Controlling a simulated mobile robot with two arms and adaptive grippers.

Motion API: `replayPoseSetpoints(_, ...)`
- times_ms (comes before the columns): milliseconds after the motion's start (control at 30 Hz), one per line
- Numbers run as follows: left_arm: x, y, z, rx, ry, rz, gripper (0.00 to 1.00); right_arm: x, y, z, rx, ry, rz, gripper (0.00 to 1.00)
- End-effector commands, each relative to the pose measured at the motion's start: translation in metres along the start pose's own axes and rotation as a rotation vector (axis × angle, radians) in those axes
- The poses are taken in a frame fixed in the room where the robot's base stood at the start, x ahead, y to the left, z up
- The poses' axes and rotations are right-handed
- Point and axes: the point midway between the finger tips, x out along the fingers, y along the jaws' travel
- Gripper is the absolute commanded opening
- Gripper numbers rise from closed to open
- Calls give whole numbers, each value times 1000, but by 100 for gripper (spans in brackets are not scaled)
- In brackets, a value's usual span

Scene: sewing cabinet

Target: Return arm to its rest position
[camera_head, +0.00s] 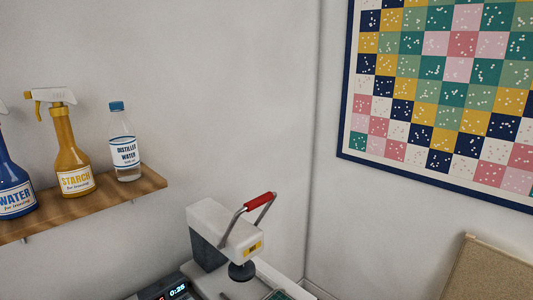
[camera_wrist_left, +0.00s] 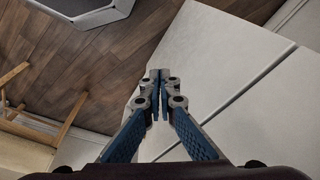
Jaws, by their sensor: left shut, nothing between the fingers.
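My left gripper (camera_wrist_left: 160,92) shows in the left wrist view with its blue-padded fingers together and nothing between them. It hangs over the edge between a white cabinet surface (camera_wrist_left: 225,60) and the wood floor below. It touches nothing that I can see. Neither gripper shows in the head view, and my right gripper is in no view.
In the head view, a wooden shelf (camera_head: 90,209) holds a blue water bottle (camera_head: 14,190), a yellow starch bottle (camera_head: 70,150) and a distilled water bottle (camera_head: 123,145). A white press with a red handle (camera_head: 222,235) stands below. Wood floor (camera_wrist_left: 115,55) lies beside the cabinet.

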Motion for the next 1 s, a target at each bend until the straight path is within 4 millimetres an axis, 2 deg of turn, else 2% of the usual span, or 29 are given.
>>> replayPoseSetpoints(33, 26, 1, 18, 2, -18, 2, 0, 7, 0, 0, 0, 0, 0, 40)
replayPoseSetpoints(200, 89, 5, 75, 10, -50, 6, 0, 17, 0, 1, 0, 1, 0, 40)
replayPoseSetpoints(400, 141, 7, 149, 18, -87, 9, 0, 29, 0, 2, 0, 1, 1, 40)
replayPoseSetpoints(500, 154, 7, 180, 22, -101, 10, 0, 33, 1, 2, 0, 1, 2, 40)
replayPoseSetpoints(633, 162, 7, 205, 26, -109, 10, 0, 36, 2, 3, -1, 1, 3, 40)
replayPoseSetpoints(767, 164, 7, 215, 27, -113, 11, 0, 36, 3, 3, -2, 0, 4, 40)
replayPoseSetpoints(1000, 164, 7, 216, 27, -113, 11, 0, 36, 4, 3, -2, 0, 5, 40)
